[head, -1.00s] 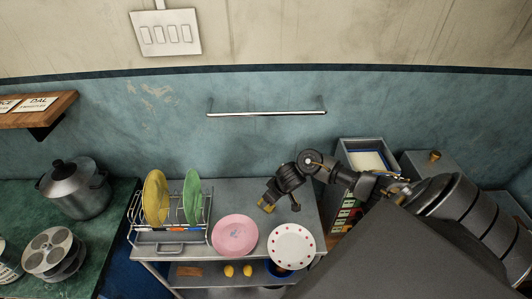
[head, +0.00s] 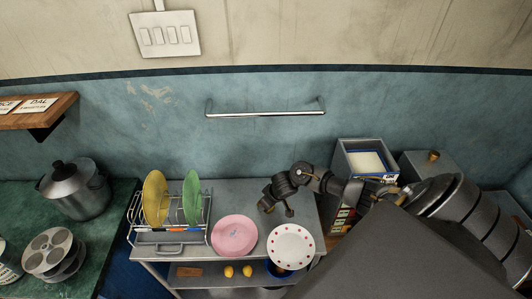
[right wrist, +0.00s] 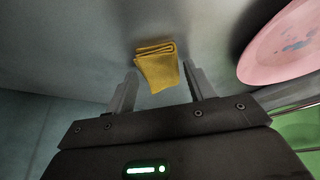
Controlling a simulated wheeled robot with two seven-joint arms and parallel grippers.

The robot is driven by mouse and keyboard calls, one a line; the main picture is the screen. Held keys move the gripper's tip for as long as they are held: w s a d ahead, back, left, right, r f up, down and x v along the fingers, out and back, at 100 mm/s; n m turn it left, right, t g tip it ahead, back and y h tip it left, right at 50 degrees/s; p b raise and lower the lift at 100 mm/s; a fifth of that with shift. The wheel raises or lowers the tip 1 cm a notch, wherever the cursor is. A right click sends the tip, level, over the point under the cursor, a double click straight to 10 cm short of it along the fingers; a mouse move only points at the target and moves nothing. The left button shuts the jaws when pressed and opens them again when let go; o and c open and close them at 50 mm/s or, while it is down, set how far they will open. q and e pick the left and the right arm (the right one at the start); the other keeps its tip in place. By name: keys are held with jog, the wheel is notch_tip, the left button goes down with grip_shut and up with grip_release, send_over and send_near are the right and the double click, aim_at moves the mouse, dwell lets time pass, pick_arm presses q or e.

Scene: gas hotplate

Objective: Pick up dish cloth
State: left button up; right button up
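The dish cloth (right wrist: 157,68) is a folded yellow cloth lying on the grey metal top of the trolley (head: 225,190). In the right wrist view it shows between and just beyond the two fingertips of my right gripper (right wrist: 160,78). The fingers are apart, with a gap on each side of the cloth, and hold nothing. In the head view my right gripper (head: 277,210) points down over the trolley top behind the plates and hides the cloth. My left gripper is not in view.
A pink plate (head: 235,236) and a white dotted plate (head: 291,247) lie close in front of the gripper. A dish rack (head: 170,237) with yellow and green plates stands to the left. A wall rail (head: 265,114) hangs above. A grey box (head: 362,145) stands at right.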

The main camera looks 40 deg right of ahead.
jog(key=c, duration=0.7)
jog(key=shift+r, duration=0.1)
jog(key=shift+c, duration=0.4)
jog(key=shift+r, duration=0.15)
notch_tip(320, 180, up, 2)
jog(key=shift+w+r, duration=0.1)
jog(key=shift+r, duration=0.05)
jog(key=s+a+r+p, duration=0.3)
jog(key=s+a+r, duration=0.2)
jog(key=a+r, duration=0.5)
jog(key=shift+s+a, duration=0.15)
jog(key=shift+a, duration=1.3)
jog(key=shift+s+r, duration=0.1)
